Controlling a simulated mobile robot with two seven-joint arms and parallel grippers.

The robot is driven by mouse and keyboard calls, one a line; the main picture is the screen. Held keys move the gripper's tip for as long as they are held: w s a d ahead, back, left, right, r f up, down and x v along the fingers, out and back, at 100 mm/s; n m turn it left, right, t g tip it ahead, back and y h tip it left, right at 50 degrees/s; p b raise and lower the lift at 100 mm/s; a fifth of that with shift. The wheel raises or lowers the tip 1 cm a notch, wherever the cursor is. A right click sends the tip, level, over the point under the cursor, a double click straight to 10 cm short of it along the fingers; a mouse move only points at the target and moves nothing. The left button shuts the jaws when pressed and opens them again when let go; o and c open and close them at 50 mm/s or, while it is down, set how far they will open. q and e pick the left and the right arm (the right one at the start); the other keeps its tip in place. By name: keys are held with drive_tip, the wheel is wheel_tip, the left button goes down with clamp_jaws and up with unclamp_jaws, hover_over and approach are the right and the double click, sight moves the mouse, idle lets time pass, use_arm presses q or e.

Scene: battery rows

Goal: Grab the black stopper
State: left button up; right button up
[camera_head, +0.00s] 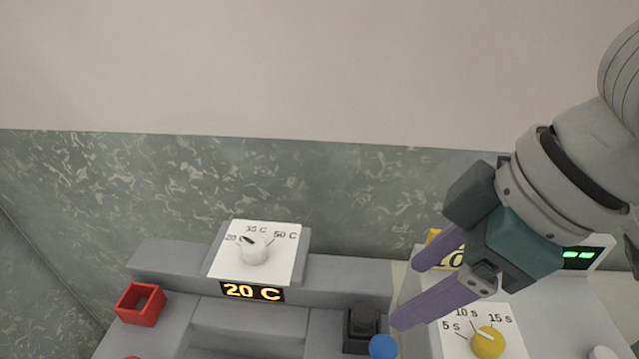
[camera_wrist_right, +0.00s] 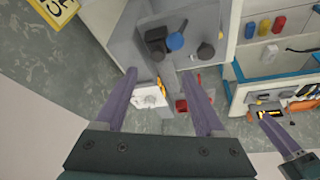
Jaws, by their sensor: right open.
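A black stopper (camera_head: 362,325) stands upright at the right end of the grey bath unit, beside a blue ball-shaped knob (camera_head: 383,346). In the right wrist view the black piece (camera_wrist_right: 155,36) sits beyond my fingertips, with the blue knob (camera_wrist_right: 175,41) close by. My right gripper (camera_head: 405,292) is open and empty, above and to the right of the stopper, apart from it. Its two purple fingers also show in the right wrist view (camera_wrist_right: 159,74). My left gripper (camera_wrist_right: 270,122) shows partly at the lower right of that view; its opening is unclear.
The grey unit carries a white dial (camera_head: 255,250), a "20 C" display (camera_head: 252,292) and a red square holder (camera_head: 140,304). Right of it is a timer panel with a yellow knob (camera_head: 488,342). A patterned wall stands behind. A shelf with coloured items (camera_wrist_right: 265,27) shows in the wrist view.

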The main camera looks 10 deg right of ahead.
sight(367, 313)
drive_tip(key=shift+w+x, duration=0.1)
drive_tip(key=shift+x, duration=2.35)
drive_tip(key=shift+w+x, duration=0.15)
drive_tip(key=shift+x, duration=2.3)
drive_tip(key=shift+c, duration=0.2)
drive_tip(key=shift+r, duration=0.1)
clamp_jaws()
